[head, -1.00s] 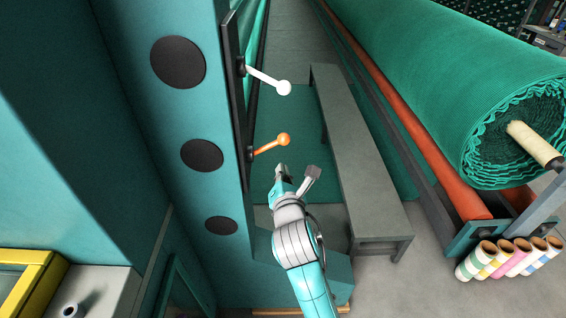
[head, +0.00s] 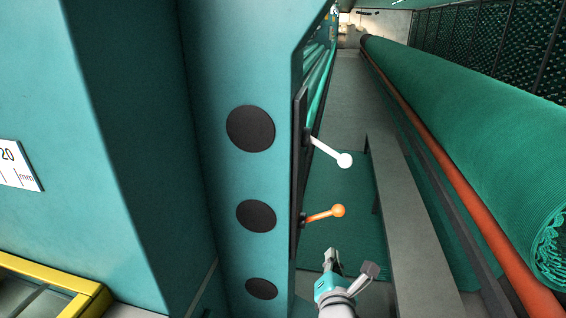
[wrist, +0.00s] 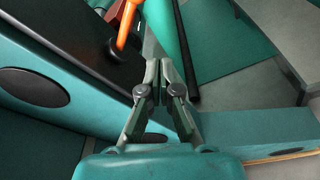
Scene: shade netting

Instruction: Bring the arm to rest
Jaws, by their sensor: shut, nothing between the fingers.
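My gripper (head: 333,258) is shut and empty at the lower middle of the head view, below the orange lever (head: 324,214). In the wrist view my gripper (wrist: 160,68) points up the picture with its fingers together. The orange lever (wrist: 127,25) is at the top there, left of the fingertips and apart from them. A white lever (head: 330,152) sits above the orange one. Both levers come out from a dark plate (head: 300,160) on the side of a teal machine frame (head: 250,75).
A grey bench (head: 400,220) stands right of my gripper. Beyond it lie an orange-red bar (head: 480,215) and a large green netting roll (head: 470,140). A yellow frame (head: 65,287) is at the lower left. Green netting (head: 340,200) covers the floor behind the levers.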

